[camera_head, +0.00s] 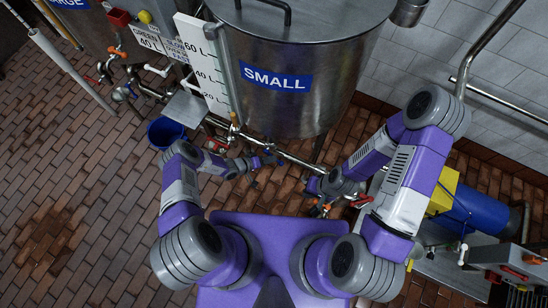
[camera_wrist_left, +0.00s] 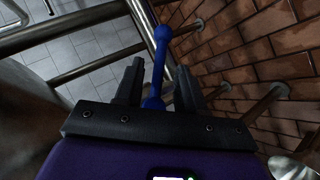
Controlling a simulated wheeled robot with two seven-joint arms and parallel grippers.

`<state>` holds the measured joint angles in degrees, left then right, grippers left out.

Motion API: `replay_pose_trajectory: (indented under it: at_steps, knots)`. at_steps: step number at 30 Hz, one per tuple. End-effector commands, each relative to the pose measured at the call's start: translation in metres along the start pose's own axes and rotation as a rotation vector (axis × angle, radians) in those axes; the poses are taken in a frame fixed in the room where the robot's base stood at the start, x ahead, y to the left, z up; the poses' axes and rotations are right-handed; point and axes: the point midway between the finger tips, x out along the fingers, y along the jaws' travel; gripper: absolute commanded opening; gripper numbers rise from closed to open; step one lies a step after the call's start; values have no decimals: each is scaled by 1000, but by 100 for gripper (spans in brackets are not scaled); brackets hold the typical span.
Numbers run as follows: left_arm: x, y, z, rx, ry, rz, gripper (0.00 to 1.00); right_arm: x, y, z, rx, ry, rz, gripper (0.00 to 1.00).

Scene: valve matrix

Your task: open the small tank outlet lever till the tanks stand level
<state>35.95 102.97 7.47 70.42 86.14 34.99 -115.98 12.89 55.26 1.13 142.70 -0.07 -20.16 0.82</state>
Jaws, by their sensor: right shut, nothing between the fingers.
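The steel SMALL tank (camera_head: 300,75) stands at the top middle with a litre scale (camera_head: 207,75) on its left. A blue lever (camera_wrist_left: 159,60) with a round end shows in the left wrist view; its lower part lies between the fingers of my left gripper (camera_wrist_left: 158,85), with gaps beside it. In the head view my left gripper (camera_head: 270,154) is below the tank by the pipe. The lever is too small there to read its angle. My right gripper (camera_head: 321,208) is shut and empty, low at centre right. The LARGE tank (camera_head: 90,25) is partly cut off.
A pipe run (camera_head: 300,160) with orange-handled valves passes below the tanks. A blue bucket (camera_head: 165,132) stands on the brick floor at left. A blue cylinder with yellow parts (camera_head: 475,215) stands at right.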

Motion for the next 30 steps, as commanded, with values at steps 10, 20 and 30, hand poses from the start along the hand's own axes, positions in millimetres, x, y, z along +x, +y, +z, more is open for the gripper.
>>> replay_pose_trajectory:
  at_steps: [10, 20, 30]
  knots:
    - [-31, 0, 1, 0, -1, -1, 39, -13, -5, 0, 0, 0, 0, 0]
    - [-32, 4, 4, -7, -29, -2, 18, -12, -4, 0, 0, 0, 0, 0]
    - [-90, 57, 75, -121, -478, -228, 0, -12, -4, 1, 0, 0, 0, 0]
